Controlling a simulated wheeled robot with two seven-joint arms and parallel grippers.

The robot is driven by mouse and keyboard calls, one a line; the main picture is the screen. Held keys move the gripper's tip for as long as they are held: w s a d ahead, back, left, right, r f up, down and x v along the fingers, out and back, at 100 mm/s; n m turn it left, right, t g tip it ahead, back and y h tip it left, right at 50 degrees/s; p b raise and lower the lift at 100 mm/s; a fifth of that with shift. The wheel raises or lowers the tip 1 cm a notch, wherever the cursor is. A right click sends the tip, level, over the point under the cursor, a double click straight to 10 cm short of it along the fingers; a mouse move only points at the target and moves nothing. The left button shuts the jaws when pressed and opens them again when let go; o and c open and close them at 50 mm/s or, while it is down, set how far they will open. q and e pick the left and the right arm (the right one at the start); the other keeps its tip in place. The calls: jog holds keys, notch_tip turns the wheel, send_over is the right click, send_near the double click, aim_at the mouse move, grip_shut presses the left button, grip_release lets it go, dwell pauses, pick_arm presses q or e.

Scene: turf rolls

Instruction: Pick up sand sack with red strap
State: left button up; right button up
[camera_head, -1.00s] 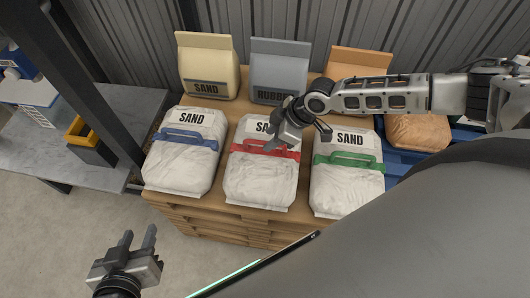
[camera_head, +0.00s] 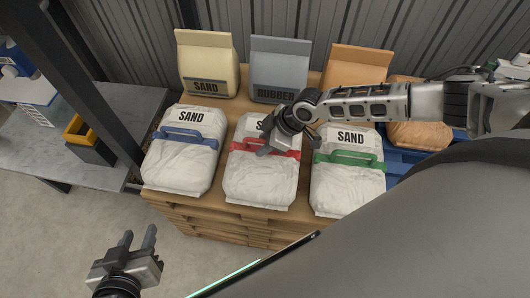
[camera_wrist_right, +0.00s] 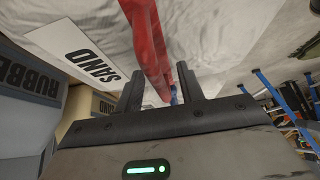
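The white sand sack with the red strap (camera_head: 260,181) lies in the middle of the front row on the pallet. Its red strap (camera_head: 281,147) is partly hidden by my right gripper (camera_head: 268,146), which is right over it. In the right wrist view the red strap (camera_wrist_right: 146,38) runs toward the gap between the two spread fingers of my right gripper (camera_wrist_right: 162,88). They are open; I cannot tell whether they touch the strap. My left gripper (camera_head: 132,243) is open and empty above the floor at lower left.
A blue-strapped sand sack (camera_head: 180,164) lies to the left and a green-strapped one (camera_head: 345,187) to the right, with narrow gaps. Behind stand a beige sand bag (camera_head: 206,60), a grey rubber bag (camera_head: 279,68) and an orange bag (camera_head: 352,67). A dark post (camera_head: 88,90) rises at left.

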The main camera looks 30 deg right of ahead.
grip_shut()
dwell(1.2)
